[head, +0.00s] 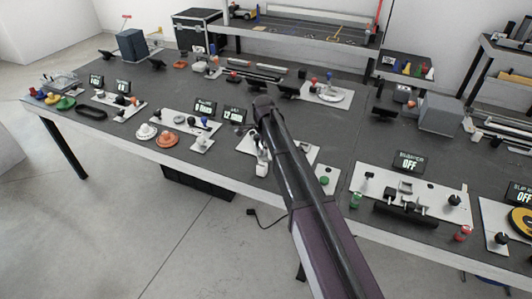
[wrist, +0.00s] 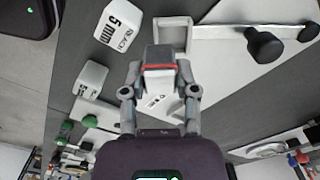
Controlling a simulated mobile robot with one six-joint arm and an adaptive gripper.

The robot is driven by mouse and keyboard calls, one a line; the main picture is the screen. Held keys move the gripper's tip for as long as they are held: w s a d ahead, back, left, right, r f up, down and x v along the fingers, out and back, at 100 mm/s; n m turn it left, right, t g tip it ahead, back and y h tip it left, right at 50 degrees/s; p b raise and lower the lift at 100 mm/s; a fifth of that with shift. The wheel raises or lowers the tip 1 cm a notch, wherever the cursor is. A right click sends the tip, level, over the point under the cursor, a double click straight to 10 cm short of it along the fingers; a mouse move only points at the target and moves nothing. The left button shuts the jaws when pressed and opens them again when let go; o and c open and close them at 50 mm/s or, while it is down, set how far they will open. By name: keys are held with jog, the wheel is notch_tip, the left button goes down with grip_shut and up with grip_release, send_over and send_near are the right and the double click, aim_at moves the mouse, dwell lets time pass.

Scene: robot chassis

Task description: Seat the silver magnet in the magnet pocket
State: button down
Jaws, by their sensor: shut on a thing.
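My gripper (wrist: 159,78) is shut on the silver magnet (wrist: 158,56), a grey block with a red band across it. The magnet sits between the two fingers in the wrist view. A square grey-walled pocket (wrist: 188,33) is just beyond it on a white board. The magnet overlaps the pocket's near left part in the picture; I cannot tell its height above it or whether they touch. In the head view my gripper (head: 262,158) is over a white board at the bench's front, partly hidden by my arm. The magnet is not clear there.
A white block marked 5 mm (wrist: 116,28) stands left of the pocket, and another labelled white block (wrist: 91,79) is nearer. A black knob (wrist: 265,45) is on the board at right. In the head view, a small display (head: 235,115) stands behind my gripper.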

jog(key=shift+w+a, duration=0.15)
jog(key=shift+w, duration=0.3)
jog(key=shift+w+a+f+b, duration=0.1)
jog(key=shift+w+f+b, duration=0.05)
jog(key=shift+f+b, duration=0.15)
notch_tip(320, 180, down, 3)
jog(key=b, duration=0.3)
jog(key=shift+c, duration=1.9)
grip_release()
jog(key=shift+r, duration=0.1)
notch_tip(320, 180, up, 12)
jog(key=p, duration=1.2)
